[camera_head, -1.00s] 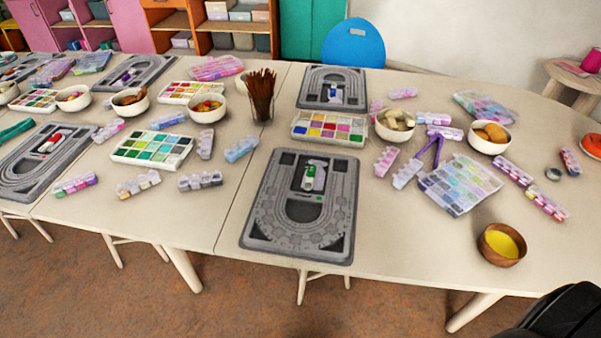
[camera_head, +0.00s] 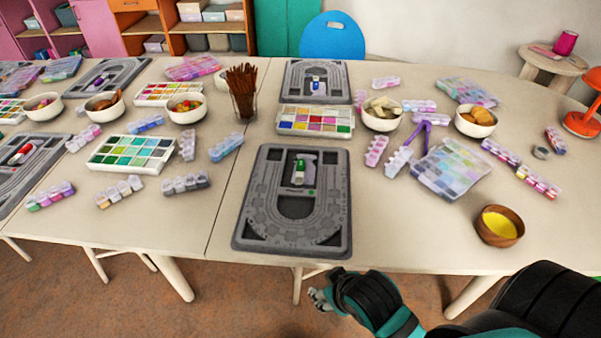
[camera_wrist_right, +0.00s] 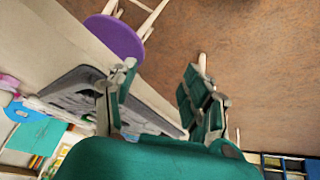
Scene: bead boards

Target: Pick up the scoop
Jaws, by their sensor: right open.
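A small white and green item (camera_head: 304,169), which looks like the scoop, lies in the middle recess of the near grey bead board (camera_head: 247,222). My right gripper (camera_head: 319,298) is in front of the table's near edge, below that board in the head view. It is apart from the item. In the right wrist view, my right gripper (camera_wrist_right: 160,80) has its fingers spread with nothing between them. The grey board (camera_wrist_right: 62,92) shows at its left, partly behind a finger; I cannot make out the scoop there. My left gripper is out of view.
The table (camera_head: 400,225) holds a bead tray (camera_head: 316,121) behind the board, a wooden bowl with yellow contents (camera_head: 499,225), a clear bead box (camera_head: 452,168) and a cup of brown sticks (camera_head: 243,92). A purple stool (camera_wrist_right: 115,38) shows in the wrist view.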

